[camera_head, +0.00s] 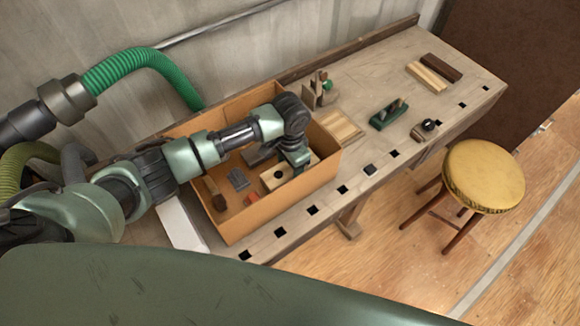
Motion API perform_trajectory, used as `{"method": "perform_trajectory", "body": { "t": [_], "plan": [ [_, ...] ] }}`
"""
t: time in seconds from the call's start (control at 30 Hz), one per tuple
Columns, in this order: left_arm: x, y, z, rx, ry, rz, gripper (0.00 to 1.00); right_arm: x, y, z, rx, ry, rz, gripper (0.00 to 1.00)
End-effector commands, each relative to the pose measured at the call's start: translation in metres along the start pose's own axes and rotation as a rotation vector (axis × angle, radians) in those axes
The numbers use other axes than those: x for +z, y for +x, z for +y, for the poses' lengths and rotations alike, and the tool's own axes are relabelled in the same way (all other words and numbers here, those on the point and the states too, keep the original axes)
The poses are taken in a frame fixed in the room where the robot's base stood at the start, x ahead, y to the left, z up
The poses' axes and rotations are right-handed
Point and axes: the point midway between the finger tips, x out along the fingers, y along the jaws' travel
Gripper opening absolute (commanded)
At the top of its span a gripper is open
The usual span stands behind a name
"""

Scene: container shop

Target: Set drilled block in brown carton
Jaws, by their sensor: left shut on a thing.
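The brown carton (285,209) stands open on the workbench, left of the middle of the view. My left arm reaches over its left side, and my left gripper (291,165) points down inside it, near the right end. The gripper is shut on the drilled block (271,182), a pale wooden block with a dark hole. The gripper covers part of the block. I cannot tell whether the block touches the carton floor. My right gripper is not in view.
The carton also holds a brown wooden piece (214,194), a dark grey piece (238,179) and a small orange-red piece (252,198). A green plane (388,115) and wood strips (427,76) lie farther right on the bench (386,69). A yellow stool (484,175) stands in front.

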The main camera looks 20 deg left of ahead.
Motion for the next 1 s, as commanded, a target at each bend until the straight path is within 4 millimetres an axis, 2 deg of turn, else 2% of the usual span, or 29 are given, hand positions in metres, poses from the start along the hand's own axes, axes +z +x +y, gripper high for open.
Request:
{"method": "perform_trajectory", "body": {
  "t": [0.33, 0.37, 0.4, 0.43, 0.77, 0.87, 1.0],
  "plan": [
    [0.000, 0.003, 0.000, 0.000, -0.001, 0.000, 0.00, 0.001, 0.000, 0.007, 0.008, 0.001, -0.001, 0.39],
    [0.000, 0.003, 0.000, 0.000, -0.001, 0.000, 0.60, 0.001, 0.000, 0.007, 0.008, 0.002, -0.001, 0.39],
    [0.000, 0.003, 0.000, 0.000, -0.001, 0.000, 0.71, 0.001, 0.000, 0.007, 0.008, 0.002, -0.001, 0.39],
    [0.000, 0.003, 0.000, 0.000, -0.001, 0.000, 0.76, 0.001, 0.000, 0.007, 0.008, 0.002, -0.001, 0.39],
    [0.000, 0.001, 0.000, 0.000, 0.000, 0.000, 0.76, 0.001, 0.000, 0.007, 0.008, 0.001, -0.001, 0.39],
    [-0.001, -0.006, 0.000, 0.000, 0.000, 0.003, 0.76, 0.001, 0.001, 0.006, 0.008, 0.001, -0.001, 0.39],
    [-0.001, -0.031, -0.001, -0.001, 0.000, 0.005, 0.76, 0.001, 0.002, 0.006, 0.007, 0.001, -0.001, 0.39]
  ]
}}
